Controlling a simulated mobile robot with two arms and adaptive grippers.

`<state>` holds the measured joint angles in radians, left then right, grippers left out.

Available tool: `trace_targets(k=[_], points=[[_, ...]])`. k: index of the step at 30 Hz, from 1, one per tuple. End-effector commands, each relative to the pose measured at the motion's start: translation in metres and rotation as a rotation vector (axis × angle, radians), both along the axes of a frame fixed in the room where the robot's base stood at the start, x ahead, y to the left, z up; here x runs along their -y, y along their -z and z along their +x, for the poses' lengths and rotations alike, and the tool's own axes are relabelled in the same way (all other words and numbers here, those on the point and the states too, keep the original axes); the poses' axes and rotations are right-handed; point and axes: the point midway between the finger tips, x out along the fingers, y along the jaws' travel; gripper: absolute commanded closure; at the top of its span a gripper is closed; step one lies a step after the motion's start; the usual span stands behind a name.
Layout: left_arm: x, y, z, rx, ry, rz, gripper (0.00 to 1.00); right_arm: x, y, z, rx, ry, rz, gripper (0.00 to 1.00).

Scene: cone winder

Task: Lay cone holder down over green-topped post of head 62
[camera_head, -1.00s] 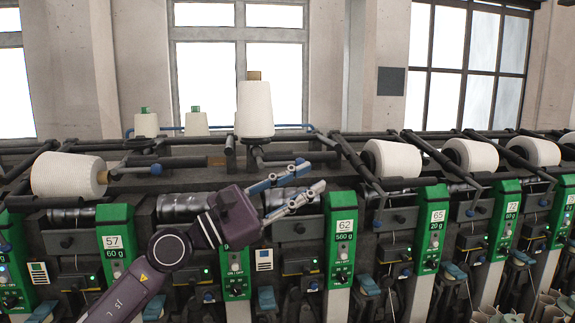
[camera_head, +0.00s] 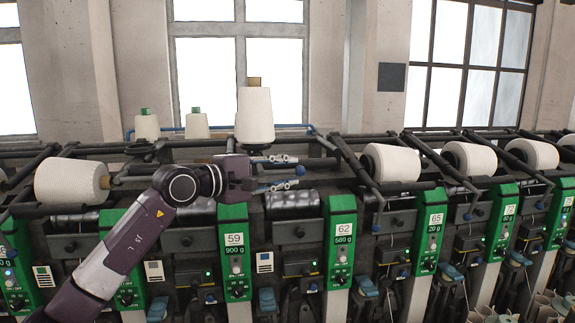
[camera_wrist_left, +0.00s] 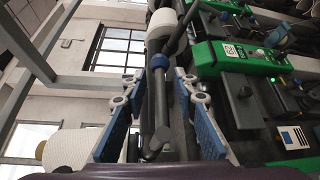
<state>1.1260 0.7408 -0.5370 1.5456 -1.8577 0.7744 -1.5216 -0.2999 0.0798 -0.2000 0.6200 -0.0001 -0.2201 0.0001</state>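The green-topped post of head 62 (camera_head: 341,232) stands right of centre in the head view, marked 62 and 560 g. A green box with a rotated label, apparently the same post, shows at upper right in the left wrist view (camera_wrist_left: 235,62). My left gripper (camera_head: 278,173) points right, level with the machine's top rails. Its blue-padded fingers are apart. In the left wrist view, a dark bar with a blue collar (camera_wrist_left: 161,62), seemingly the cone holder, lies between the fingers (camera_wrist_left: 160,110). Gaps show on both sides; contact is not visible. My right gripper is not in view.
An upright white yarn cone (camera_head: 254,115) stands just behind my left gripper. Another cone (camera_head: 70,180) lies sideways at left, and several more line the right. The post of head 59 (camera_head: 234,250) stands below my gripper. Dark rails crowd the machine top.

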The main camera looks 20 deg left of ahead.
Motion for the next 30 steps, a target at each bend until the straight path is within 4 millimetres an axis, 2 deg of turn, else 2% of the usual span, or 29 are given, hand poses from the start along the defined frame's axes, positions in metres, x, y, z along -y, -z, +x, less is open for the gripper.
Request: trace_targets(k=[10, 17, 30], points=[[0.0031, 0.0017, 0.0039, 0.0, 0.0, 0.0, 0.74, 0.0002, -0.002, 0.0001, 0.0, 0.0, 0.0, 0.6], [0.0031, 0.0015, 0.0038, -0.001, 0.001, 0.0, 1.0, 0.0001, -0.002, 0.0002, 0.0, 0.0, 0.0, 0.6], [0.003, 0.0023, 0.0008, -0.004, 0.002, 0.008, 1.0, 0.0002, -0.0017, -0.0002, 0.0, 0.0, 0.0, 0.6]])
